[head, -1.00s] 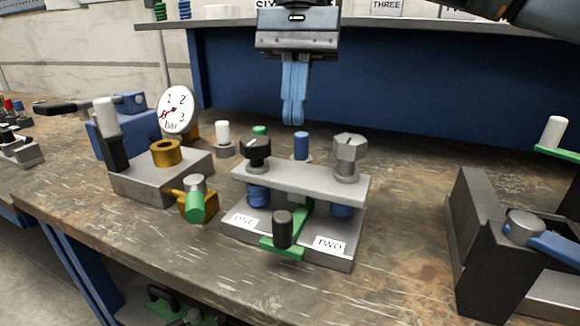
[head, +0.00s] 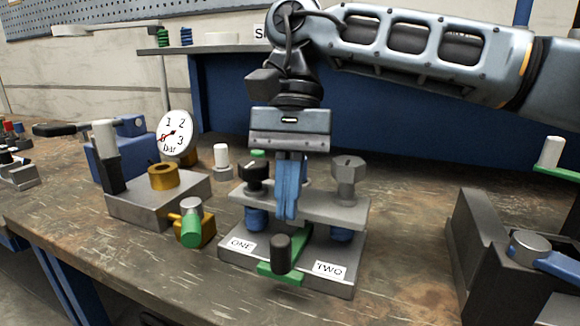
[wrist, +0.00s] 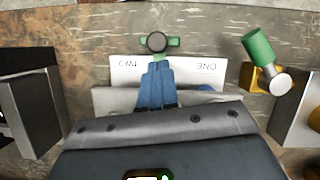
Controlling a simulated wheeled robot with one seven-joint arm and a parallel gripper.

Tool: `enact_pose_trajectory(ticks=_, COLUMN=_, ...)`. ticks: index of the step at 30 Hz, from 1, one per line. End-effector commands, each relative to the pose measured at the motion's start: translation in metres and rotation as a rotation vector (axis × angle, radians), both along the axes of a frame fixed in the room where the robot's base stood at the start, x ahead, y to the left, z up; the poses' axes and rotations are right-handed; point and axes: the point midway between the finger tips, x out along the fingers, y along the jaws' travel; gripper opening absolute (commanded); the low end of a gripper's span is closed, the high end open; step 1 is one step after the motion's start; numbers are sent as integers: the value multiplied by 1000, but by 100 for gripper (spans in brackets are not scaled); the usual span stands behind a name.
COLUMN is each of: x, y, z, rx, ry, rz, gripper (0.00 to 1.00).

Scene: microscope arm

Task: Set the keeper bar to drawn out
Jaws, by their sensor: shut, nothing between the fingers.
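The green bar (head: 263,271), which looks like the keeper bar, has an upright dark knob (head: 281,254) at its front end. It runs back under a grey crosspiece (head: 325,208) on the fixture base (head: 335,287), between the labels ONE and TWO. In the wrist view, the knob (wrist: 157,42) is just beyond my fingertips. My gripper (head: 287,215) is shut and empty, pointing down in front of the crosspiece, above and behind the knob. I see no contact with the knob. My fingers hide part of the crosspiece and bar.
Two hand knobs, one black (head: 253,176) and one grey (head: 348,172), rise from the crosspiece. A brass valve with a green handle (head: 191,232) and a gauge (head: 174,134) stand left. A dark block (head: 476,235) with a blue lever stands right. Bare bench lies in front.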

Motion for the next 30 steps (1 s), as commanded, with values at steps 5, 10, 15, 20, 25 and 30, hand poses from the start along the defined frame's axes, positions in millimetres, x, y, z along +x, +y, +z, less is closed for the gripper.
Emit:
enact_pose_trajectory(ticks=5, x=-4, y=1, z=-9, rx=1, ry=0, rz=2, gripper=0)
enact_pose_trajectory(ticks=10, x=-4, y=1, z=-10, rx=0, ry=0, rz=1, gripper=0)
enact_pose_trajectory(ticks=15, x=-5, y=1, z=-10, rx=0, ry=0, rz=1, gripper=0)
enact_pose_trajectory(ticks=20, x=-24, y=8, z=-10, rx=1, ry=0, rz=5, gripper=0)
enact_pose_trajectory(ticks=25, x=-52, y=18, z=-11, rx=1, ry=1, rz=6, gripper=0)
enact_pose_trajectory(ticks=30, x=-62, y=22, z=-10, rx=0, ry=2, rz=2, gripper=0)
